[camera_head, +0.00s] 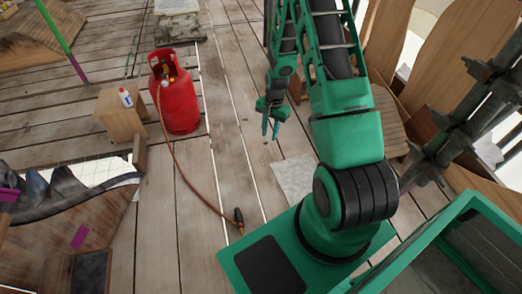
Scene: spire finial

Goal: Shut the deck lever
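I cannot make out a deck lever for certain in this view. My gripper (270,128) hangs at the end of my green arm, above the plank deck (235,130) near the middle of the picture. Its two green fingers point down and stand a little apart, with nothing seen between them. A red gas cylinder (175,95) stands upright to the left of my gripper, apart from it. A red-brown hose (180,170) runs from its top to a black-handled torch (239,217) lying on the deck. My arm and base hide part of the deck.
A wooden block (122,115) left of the cylinder bears a small white bottle (126,97). A green and purple pole (60,35) stands at upper left. Scaffold tubes (470,95) and curved wooden panels (440,60) stand at right. An open gap (95,172) shows at left.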

